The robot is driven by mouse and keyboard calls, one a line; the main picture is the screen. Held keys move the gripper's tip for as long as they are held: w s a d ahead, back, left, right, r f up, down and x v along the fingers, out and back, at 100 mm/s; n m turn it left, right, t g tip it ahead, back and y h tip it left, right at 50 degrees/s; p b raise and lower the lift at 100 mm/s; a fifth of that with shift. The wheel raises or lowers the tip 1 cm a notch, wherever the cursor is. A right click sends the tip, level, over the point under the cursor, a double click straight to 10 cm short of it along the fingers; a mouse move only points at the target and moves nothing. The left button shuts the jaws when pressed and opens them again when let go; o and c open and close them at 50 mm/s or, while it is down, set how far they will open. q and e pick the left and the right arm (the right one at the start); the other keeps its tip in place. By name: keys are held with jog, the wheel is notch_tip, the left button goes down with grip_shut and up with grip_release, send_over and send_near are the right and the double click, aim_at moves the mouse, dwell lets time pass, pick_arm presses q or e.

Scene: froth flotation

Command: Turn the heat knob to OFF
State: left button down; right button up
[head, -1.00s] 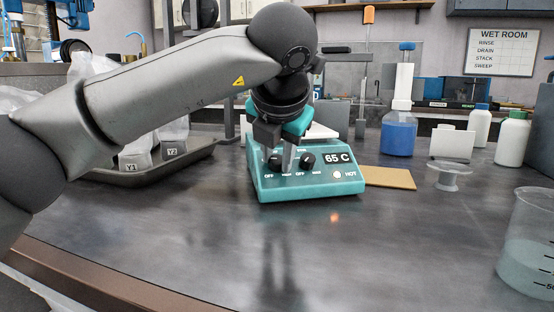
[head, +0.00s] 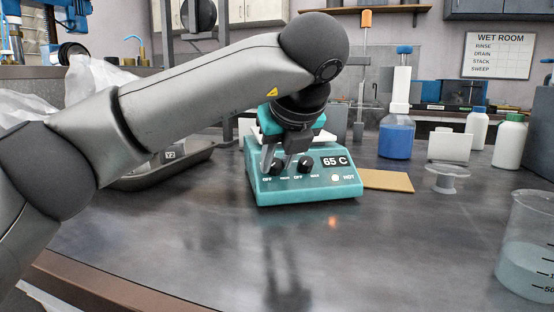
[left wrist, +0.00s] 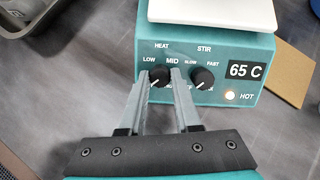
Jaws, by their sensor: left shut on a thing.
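The teal hot plate (head: 310,190) stands on the bench, with a display reading 65 C and a lit HOT lamp (head: 335,177). Its black heat knob (left wrist: 159,76) is the left one of two, under the HEAT label. My left gripper (left wrist: 160,78) is shut on the heat knob, one finger on each side. A pale mark on the knob seems to face lower left; the fingers partly hide the labels below it. In the head view my left gripper (head: 277,163) reaches the panel from above. My right gripper is not in view.
The stir knob (left wrist: 202,78) sits close to the right finger. A tan board (head: 386,180) lies right of the hot plate, and a grey tray (head: 195,160) is at the left. A beaker (head: 525,250) stands at the right front. The front bench is clear.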

pick_arm(q)
jog(key=shift+n, duration=0.6)
jog(key=c, duration=0.6)
grip_release()
jog(key=shift+p+v, duration=0.35)
jog(key=shift+v, duration=0.55)
jog(key=p+v, duration=0.4)
jog(key=v, duration=0.9)
jog(key=shift+d+r+p, duration=0.15)
jog(key=shift+d+p, duration=0.1)
jog(key=shift+p, duration=0.1)
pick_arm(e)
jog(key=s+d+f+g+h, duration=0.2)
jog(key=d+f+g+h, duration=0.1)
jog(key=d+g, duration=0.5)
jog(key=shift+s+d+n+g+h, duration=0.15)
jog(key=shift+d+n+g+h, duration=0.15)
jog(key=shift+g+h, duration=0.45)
